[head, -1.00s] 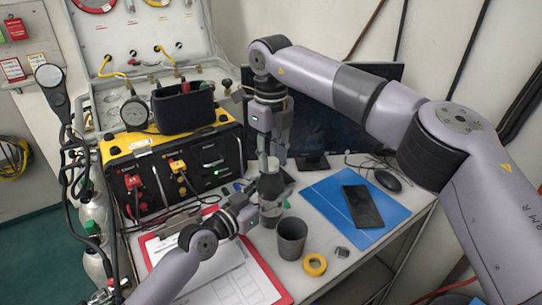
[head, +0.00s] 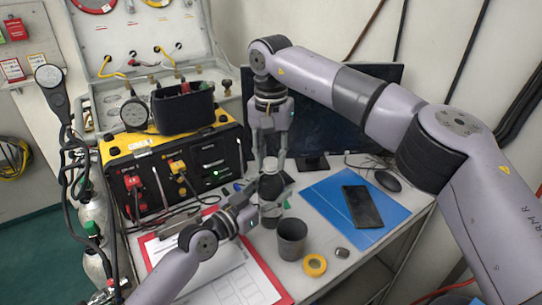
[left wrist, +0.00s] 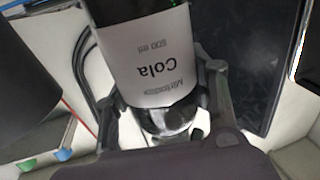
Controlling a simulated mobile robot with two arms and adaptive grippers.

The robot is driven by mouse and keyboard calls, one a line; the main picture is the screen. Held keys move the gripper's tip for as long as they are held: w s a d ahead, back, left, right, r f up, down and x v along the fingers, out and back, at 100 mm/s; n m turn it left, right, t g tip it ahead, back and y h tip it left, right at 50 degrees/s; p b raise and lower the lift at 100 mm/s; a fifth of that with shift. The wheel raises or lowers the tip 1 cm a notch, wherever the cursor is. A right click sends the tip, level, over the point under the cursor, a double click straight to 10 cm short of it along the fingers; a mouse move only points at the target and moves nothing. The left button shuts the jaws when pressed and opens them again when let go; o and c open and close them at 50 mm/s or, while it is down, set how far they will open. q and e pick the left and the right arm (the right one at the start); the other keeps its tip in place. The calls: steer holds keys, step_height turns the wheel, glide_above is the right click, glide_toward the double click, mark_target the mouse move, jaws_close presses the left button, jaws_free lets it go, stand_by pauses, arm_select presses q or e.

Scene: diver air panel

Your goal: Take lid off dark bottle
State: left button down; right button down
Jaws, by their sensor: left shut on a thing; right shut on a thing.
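The dark bottle (head: 270,187) stands upright near the middle of the table, in front of the monitor. Its white "Cola" label (left wrist: 150,65) shows upside down and large in the left wrist view. My left gripper (head: 264,208) comes in low from the left and is shut on the bottle's lower part. Its fingers (left wrist: 165,110) flank the bottle in the left wrist view. My right gripper (head: 271,158) points down from above and is shut at the bottle's top. The fingers partly cover the top, and the lid is not clearly distinguishable.
A grey cup (head: 292,239) stands close in front of the bottle, with yellow tape (head: 315,265) beside it. A red clipboard (head: 273,286), blue folder (head: 323,203) with a dark phone-like slab (head: 362,206), and yellow-black air panel (head: 140,150) surround the grippers.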

mark_target(271, 161)
steer(key=shift+n, duration=0.5)
steer(key=shift+r, duration=0.2)
steer(key=shift+r, duration=0.9)
steer(key=shift+r, duration=2)
arm_select(q)
steer(key=c, duration=0.6)
jaws_free()
